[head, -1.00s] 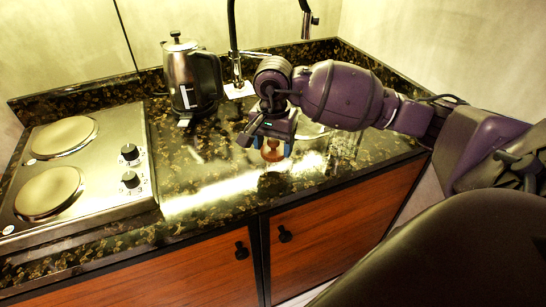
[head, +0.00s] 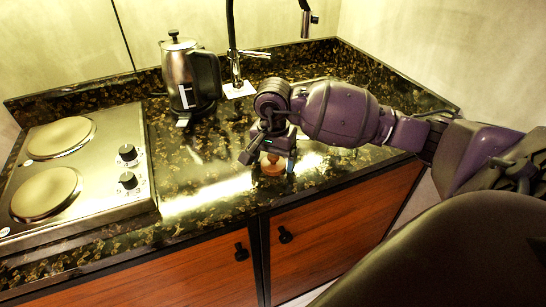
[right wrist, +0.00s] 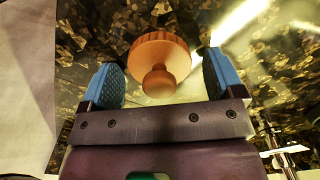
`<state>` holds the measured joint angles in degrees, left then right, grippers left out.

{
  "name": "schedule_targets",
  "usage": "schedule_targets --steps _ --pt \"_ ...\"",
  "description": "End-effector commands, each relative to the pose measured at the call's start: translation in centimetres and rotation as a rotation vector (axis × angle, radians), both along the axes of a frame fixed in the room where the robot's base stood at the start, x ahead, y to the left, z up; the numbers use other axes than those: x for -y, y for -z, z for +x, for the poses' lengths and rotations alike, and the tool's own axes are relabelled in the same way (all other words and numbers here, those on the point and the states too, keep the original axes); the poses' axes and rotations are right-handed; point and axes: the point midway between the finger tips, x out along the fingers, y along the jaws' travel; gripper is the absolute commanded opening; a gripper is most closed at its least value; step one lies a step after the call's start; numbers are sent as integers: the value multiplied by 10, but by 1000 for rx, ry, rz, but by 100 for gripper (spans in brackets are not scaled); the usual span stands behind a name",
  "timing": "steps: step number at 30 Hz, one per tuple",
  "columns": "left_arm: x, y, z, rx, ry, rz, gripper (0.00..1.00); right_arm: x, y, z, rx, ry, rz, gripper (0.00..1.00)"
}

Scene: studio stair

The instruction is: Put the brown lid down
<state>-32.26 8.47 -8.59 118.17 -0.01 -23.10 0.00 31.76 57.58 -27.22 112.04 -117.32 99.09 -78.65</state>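The brown lid (head: 271,168) is a round wooden disc with a knob. It appears to rest on the dark speckled counter (head: 205,165) near the front edge, knob up. My right gripper (head: 268,161) is open above it, with its fingers on either side. In the right wrist view the lid (right wrist: 162,50) lies between the two blue finger pads (right wrist: 164,80), with a visible gap to each, and its knob points toward the gripper. My left gripper is not in view.
A two-plate cooktop (head: 75,165) stands at the left of the counter. A steel kettle (head: 183,78) and a tap (head: 236,65) stand at the back. Cabinet doors (head: 325,235) are below. The counter between cooktop and lid is clear.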

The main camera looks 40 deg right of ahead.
Motion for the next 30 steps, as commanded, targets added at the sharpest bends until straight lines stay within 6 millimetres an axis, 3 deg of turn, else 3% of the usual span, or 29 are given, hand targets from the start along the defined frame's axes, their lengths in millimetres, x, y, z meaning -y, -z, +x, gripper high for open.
schedule_targets --steps 13,30 --pt "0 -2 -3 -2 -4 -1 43 0 -10 1 3 0 -1 91" --pt "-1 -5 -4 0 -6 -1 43 0 -108 1 3 0 -1 91"
